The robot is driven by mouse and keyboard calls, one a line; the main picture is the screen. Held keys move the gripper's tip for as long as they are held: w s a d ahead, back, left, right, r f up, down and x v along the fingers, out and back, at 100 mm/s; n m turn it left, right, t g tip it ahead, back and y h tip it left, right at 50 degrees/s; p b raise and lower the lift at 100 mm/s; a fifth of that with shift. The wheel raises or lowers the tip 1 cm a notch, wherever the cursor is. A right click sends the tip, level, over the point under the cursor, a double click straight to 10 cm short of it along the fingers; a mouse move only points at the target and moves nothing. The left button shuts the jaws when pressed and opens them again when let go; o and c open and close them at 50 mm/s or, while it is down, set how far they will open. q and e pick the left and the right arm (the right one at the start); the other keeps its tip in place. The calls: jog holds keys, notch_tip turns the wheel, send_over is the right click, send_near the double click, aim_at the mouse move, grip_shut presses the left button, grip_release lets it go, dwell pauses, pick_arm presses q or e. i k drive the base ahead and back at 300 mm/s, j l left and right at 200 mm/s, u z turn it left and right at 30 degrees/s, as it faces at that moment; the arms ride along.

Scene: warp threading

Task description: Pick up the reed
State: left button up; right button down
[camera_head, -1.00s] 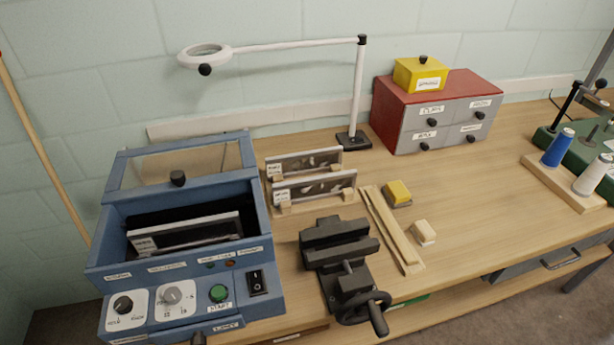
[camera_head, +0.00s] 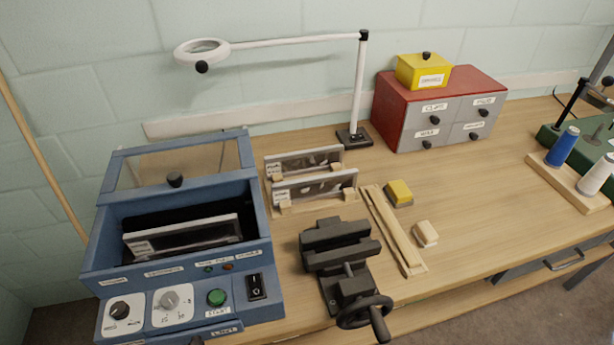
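Three long, flat, pale-framed pieces with a dark middle and a small label at the left end look like reeds. One framed piece (camera_head: 185,238) lies inside the open blue machine. The other two stand upright in wooden holders behind the vise: a front one (camera_head: 315,186) and a back one (camera_head: 303,161). The labels are too small to read, so I cannot tell which is the task's reed. Neither gripper is in view.
The blue machine (camera_head: 262,235) has its clear lid up. A black vise (camera_head: 340,260), wooden strips (camera_head: 392,230), a yellow block (camera_head: 399,193) and a lamp base (camera_head: 354,137) surround the holders. A red drawer cabinet (camera_head: 395,110) stands behind.

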aim_at(155, 243)
jog(key=i, duration=0.4)
jog(key=u, duration=1.2)
